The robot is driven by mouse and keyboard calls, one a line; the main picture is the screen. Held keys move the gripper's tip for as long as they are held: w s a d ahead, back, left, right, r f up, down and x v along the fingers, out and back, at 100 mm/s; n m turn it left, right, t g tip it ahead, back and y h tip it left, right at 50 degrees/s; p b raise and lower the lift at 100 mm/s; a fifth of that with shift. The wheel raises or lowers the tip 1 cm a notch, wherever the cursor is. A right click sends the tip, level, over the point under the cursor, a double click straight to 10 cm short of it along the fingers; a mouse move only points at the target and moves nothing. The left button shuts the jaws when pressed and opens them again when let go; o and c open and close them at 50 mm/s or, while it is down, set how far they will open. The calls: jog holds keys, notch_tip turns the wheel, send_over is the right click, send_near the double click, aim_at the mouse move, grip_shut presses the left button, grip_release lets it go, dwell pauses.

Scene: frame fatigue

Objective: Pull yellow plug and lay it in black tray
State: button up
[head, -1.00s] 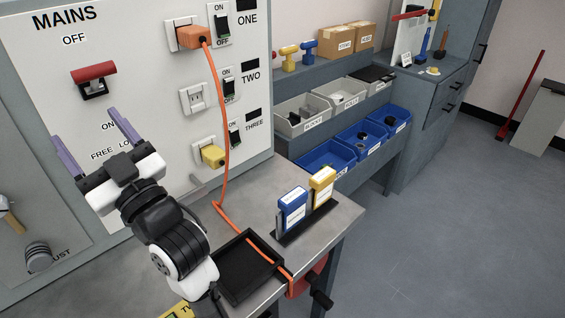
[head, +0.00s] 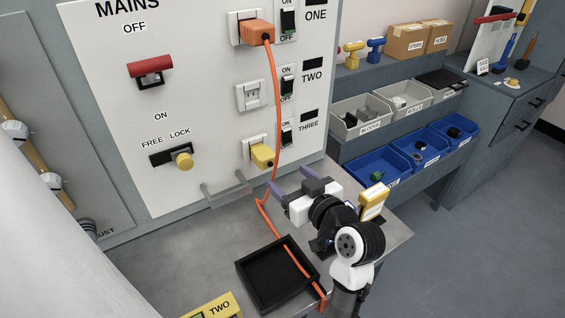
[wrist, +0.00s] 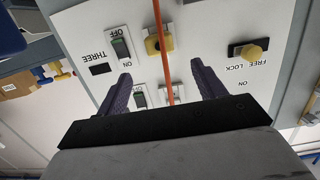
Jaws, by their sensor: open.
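The yellow plug (head: 261,155) sits in the lowest socket of the white panel, beside the label THREE. It also shows in the wrist view (wrist: 152,46), beyond and between my fingertips, with the orange cable in front of it. My gripper (head: 290,180) is open and empty, below and to the right of the plug in the head view, and apart from it. Its two purple fingers also show in the wrist view (wrist: 161,73). The black tray (head: 262,272) lies on the bench, holding only a stretch of orange cable.
An orange plug (head: 258,32) fills the top socket; its cable (head: 277,100) hangs past the yellow plug and crosses the tray. The middle socket (head: 250,96) is empty. A grey handle (head: 228,193) sticks out below the panel. A yellow block (head: 372,200) stands beside my arm.

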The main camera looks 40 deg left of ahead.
aim_at(269, 160)
jog(key=p+x, duration=0.1)
jog(key=x, duration=0.4)
jog(key=p+x, duration=0.2)
jog(key=x, duration=0.3)
jog(key=shift+w+a+r, duration=0.15)
jog(key=shift+a, duration=0.2)
jog(key=shift+x, duration=0.75)
jog(key=shift+d, duration=0.1)
jog(key=c, duration=1.2)
